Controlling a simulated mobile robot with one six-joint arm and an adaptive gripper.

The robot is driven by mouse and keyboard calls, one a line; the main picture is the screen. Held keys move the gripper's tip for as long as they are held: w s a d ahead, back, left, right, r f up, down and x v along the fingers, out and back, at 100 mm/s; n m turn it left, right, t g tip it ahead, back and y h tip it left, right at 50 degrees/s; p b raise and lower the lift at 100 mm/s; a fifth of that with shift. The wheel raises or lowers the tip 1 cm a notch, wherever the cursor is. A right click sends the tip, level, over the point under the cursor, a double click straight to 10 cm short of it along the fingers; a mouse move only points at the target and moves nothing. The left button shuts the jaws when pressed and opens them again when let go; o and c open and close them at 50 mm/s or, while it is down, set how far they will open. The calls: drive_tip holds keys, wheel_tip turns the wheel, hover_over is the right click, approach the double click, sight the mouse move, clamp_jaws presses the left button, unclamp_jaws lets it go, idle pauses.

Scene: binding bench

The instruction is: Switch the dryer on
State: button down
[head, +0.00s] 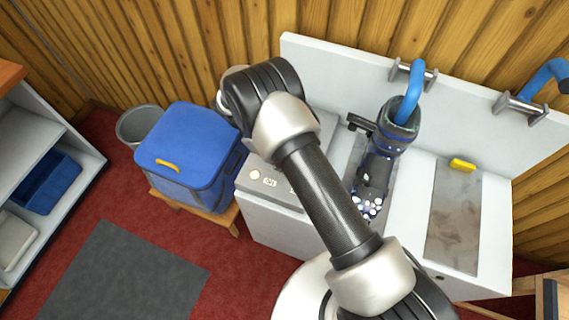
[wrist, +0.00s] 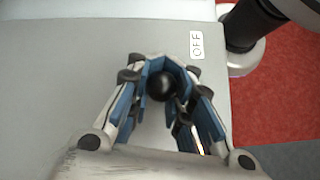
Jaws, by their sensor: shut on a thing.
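The dryer (head: 262,208) is a pale grey box at the left end of the white bench. Its top carries a small pale round spot (head: 254,174) and a small label (head: 270,182) too small to read. In the wrist view, my gripper (wrist: 162,88) is shut on a black ball knob (wrist: 160,85) over the grey top. An OFF label (wrist: 197,44) lies beyond the knob, a little to the right. A thin bright streak shows behind the right finger. In the head view my arm hides the gripper and the knob.
A blue lidded box (head: 190,135) stands on a wooden stool left of the dryer, near a grey bin (head: 140,124). Blue hooked pipes (head: 414,85) rise at the bench's back. A yellow block (head: 462,165) lies on the right panel. Open floor (head: 130,270) lies front left.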

drive_tip(key=c, duration=1.4)
unclamp_jaws()
drive_tip(key=shift+v, duration=6)
drive_tip(key=shift+d+r, duration=0.1)
